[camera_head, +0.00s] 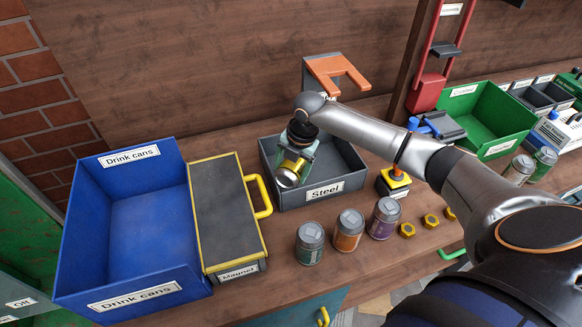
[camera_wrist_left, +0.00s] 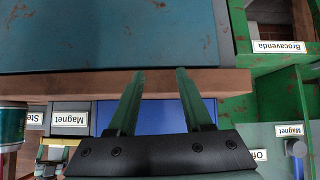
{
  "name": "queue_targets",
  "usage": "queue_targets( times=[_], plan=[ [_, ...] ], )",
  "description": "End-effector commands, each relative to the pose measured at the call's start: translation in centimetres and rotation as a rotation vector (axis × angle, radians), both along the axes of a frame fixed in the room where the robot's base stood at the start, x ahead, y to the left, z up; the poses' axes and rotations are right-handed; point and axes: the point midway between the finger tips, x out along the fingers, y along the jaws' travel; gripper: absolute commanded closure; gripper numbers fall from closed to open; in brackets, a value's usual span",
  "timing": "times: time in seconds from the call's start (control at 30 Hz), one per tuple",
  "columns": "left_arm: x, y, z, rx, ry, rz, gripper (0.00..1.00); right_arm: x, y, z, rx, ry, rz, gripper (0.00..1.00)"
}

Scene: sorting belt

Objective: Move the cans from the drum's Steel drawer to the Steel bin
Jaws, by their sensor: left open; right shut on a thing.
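A grey open bin labelled Steel (camera_head: 325,191) stands mid-table in the head view. My right gripper (camera_head: 298,160) is over its left part, pointing down, shut on a can (camera_head: 289,173) with a silver end and a yellowish side. The can is tilted; I cannot tell whether it touches the bin's floor. Three upright cans stand in front of the bin: a grey-green can (camera_head: 310,245), an orange can (camera_head: 349,231) and a purple can (camera_head: 384,218). My left gripper (camera_wrist_left: 160,85) is open and empty in the left wrist view. I cannot make out the drum's Steel drawer.
A blue Drink cans bin (camera_head: 147,200) and a yellow-edged Magnet box (camera_head: 226,205) stand left of the Steel bin. An orange bracket (camera_head: 338,74) is behind it. Yellow nuts (camera_head: 407,230) lie at right. A green bin (camera_head: 487,117) and more cans (camera_head: 519,169) are farther right.

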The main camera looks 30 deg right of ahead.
Motion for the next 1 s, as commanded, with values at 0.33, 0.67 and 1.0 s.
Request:
queue_targets(
  times=[0.33, 0.67, 1.0],
  plan=[
    [0.0, 0.0, 0.0, 0.0, -0.001, 0.0, 0.5, 0.0, 0.0, -0.3, 0.001, 0.0, 0.0, 0.08],
    [0.1, 0.0, 0.1, 0.0, -0.002, 0.0, 0.5, 0.0, 0.0, 0.2, -0.001, 0.001, 0.0, 0.08],
    [0.1, 0.0, -0.4, -0.001, -0.003, 0.0, 0.5, -0.9, -0.6, 6.4, 0.001, -0.005, 0.001, 0.08]
  ],
)
